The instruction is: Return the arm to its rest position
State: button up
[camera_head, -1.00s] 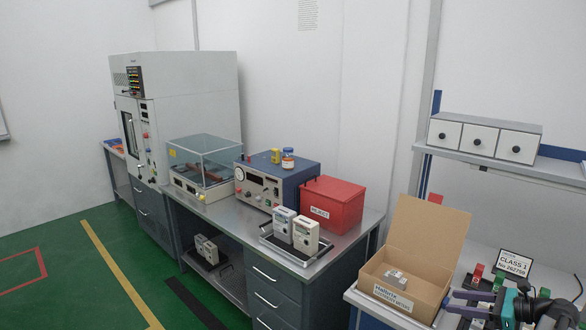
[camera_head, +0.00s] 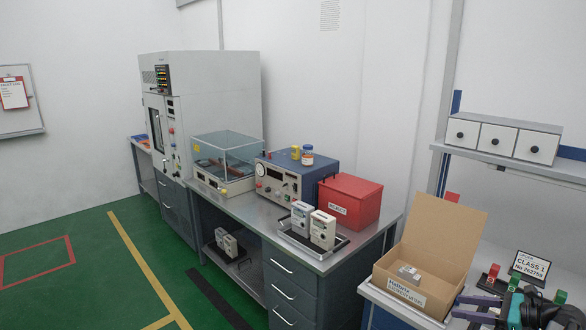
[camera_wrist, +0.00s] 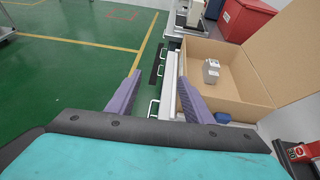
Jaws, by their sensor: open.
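My gripper (camera_head: 478,308) is at the lower right of the head view, beside the front right of an open cardboard box (camera_head: 388,274). In the wrist view my gripper (camera_wrist: 158,98) shows two purple fingers spread apart with nothing between them. The right finger overlaps the box's near side in the picture; I cannot tell whether they touch. Inside the box lies a small grey meter (camera_wrist: 211,71), which also shows in the head view (camera_head: 409,272). My arm's links run out of the head view at the bottom right.
The box stands on a bench below a shelf with white drawers (camera_head: 498,139). A "CLASS 1" sign (camera_head: 529,266) stands to the right. The left bench holds a red bin (camera_head: 350,203) and a tray with two meters (camera_head: 322,230). Green floor (camera_head: 75,285) is clear at left.

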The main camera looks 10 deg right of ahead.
jog(key=w+a+f+n+g+y+b, duration=0.1)
jog(key=w+a+f, duration=0.2)
jog(key=a+f, duration=0.3)
jog(key=w+a+f+n+g+y+b, duration=0.1)
jog(key=w+a+f+g, duration=0.15)
jog(key=a, duration=0.65)
jog(key=w+a+f+n+g+y+b, duration=0.1)
jog(key=w+a+f+y, duration=0.1)
jog(key=w+a+f, duration=0.35)
jog(key=s+a+f+n+g+b, duration=0.1)
jog(key=s+a+f+n+g, duration=0.15)
jog(key=a+f, duration=0.7)
jog(key=s+a+f+n+g+b, duration=0.15)
jog(key=s+a+f+g, duration=0.35)
jog(key=a, duration=0.7)
jog(key=s+a+f+n+g+h+b, duration=0.4)
jog(key=s+a+f+n, duration=0.4)
jog(key=s+a+f, duration=0.7)
jog(key=s+d+f+n+g+h, duration=0.25)
jog(key=s+f+n+h, duration=0.2)
jog(key=s+f, duration=0.35)
jog(key=s+d+n+t+h, duration=0.2)
jog(key=d+n+h, duration=0.1)
jog(key=d+n, duration=0.4)
jog(key=shift+s+d+f+n, duration=0.25)
jog(key=shift+s+f+n, duration=0.1)
jog(key=shift+n, duration=0.9)
